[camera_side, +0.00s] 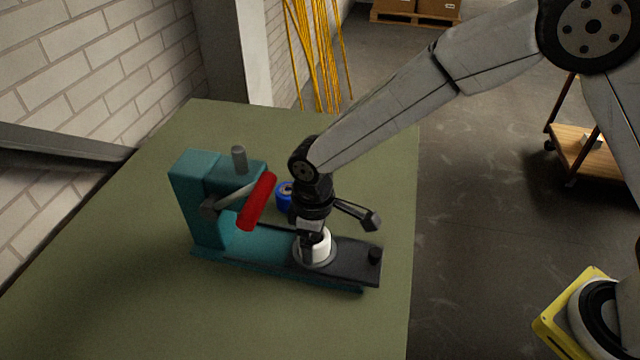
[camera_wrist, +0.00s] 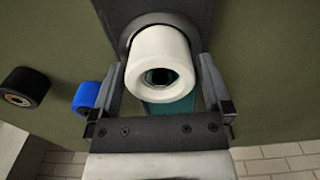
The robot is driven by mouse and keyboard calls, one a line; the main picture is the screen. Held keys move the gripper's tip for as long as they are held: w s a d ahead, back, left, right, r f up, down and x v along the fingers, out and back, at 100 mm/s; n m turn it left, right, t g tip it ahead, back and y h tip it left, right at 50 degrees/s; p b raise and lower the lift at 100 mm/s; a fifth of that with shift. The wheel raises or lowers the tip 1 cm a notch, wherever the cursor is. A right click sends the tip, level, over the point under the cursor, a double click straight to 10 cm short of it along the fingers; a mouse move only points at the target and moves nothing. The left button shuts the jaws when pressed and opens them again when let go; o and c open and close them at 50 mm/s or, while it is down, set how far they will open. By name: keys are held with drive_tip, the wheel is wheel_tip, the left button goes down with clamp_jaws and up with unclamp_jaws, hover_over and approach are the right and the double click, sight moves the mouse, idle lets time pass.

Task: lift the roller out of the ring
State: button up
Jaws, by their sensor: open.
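The white roller (camera_side: 321,243) stands upright in the grey ring (camera_side: 328,262) on the dark plate of the teal chassis. In the wrist view the roller (camera_wrist: 142,48) shows its open centre hole towards the camera, with part of the ring (camera_wrist: 127,38) behind it. My gripper (camera_side: 311,246) is directly over the ring and points down. In the wrist view my gripper (camera_wrist: 162,64) is open, with one finger on each side of the roller. A narrow gap shows beside the roller, though contact at the fingertips is hard to judge.
The teal chassis (camera_side: 207,215) carries a red cylinder (camera_side: 257,202) on a slanted arm and a grey post (camera_side: 239,158), left of my gripper. A blue roller (camera_side: 283,196) stands behind. A black roller (camera_wrist: 24,87) shows in the wrist view. The green table (camera_side: 130,290) is clear in front.

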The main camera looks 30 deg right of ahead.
drive_tip(key=shift+f, duration=0.45)
idle(0.4)
drive_tip(key=shift+r, duration=0.1)
idle(0.5)
drive_tip(key=c, duration=1)
drive_tip(key=shift+r, duration=3.5)
drive_tip(key=shift+c, duration=0.2)
